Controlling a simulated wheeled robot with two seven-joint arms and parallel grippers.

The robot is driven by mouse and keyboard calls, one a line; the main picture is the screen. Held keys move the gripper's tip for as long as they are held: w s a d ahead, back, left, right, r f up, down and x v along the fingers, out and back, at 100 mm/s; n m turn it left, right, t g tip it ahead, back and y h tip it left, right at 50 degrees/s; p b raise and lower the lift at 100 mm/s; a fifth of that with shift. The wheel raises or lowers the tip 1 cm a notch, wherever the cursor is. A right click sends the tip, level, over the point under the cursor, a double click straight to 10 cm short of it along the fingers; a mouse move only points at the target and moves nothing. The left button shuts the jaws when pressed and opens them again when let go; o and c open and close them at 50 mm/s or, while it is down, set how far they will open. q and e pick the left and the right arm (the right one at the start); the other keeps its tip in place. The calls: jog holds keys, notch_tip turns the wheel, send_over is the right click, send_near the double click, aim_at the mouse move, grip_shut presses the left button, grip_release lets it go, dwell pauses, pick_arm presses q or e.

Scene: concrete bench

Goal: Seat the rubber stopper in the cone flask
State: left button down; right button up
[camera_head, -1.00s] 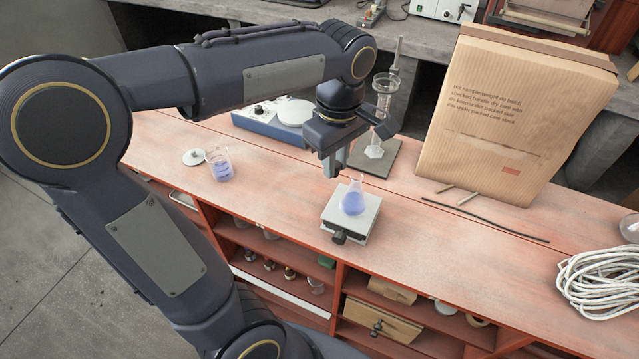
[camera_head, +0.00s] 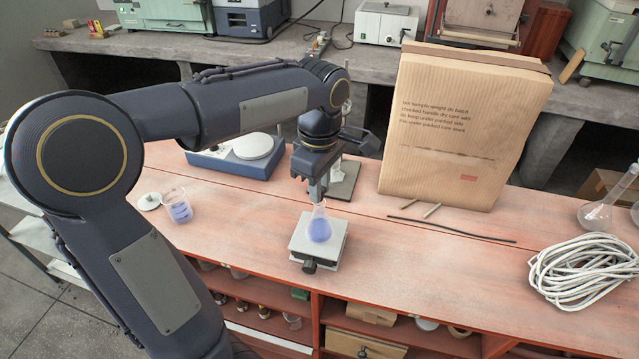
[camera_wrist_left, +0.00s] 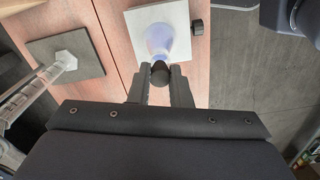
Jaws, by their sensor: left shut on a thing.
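The cone flask (camera_head: 320,230) holds blue-violet liquid and stands upright on a small grey platform with a dark knob (camera_head: 335,242). My left gripper (camera_head: 317,198) points down right at the flask's mouth. In the left wrist view its fingers (camera_wrist_left: 160,82) are shut on the dark round rubber stopper (camera_wrist_left: 160,72). The flask (camera_wrist_left: 159,40) shows just beyond the stopper there, lined up with it. I cannot tell whether the stopper touches the neck or sits in it. In the head view the stopper is hidden by the fingers. My right gripper is out of view.
A beaker of blue liquid (camera_head: 177,208) and a blue-based device with a white plate (camera_head: 245,155) are to the left. A glass column stands on a dark base (camera_head: 345,180) behind. A big paper package (camera_head: 455,130), rods and coiled rope (camera_head: 585,270) are to the right.

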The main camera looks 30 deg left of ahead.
pick_arm(q)
jog(key=shift+f+b, duration=0.35)
jog(key=shift+f, duration=0.35)
dwell(0.7)
jog(key=c, duration=1.3)
grip_release()
jog(key=shift+o, duration=0.7)
jog(key=o, duration=0.3)
notch_tip(320, 180, up, 7)
jog(key=p, duration=0.6)
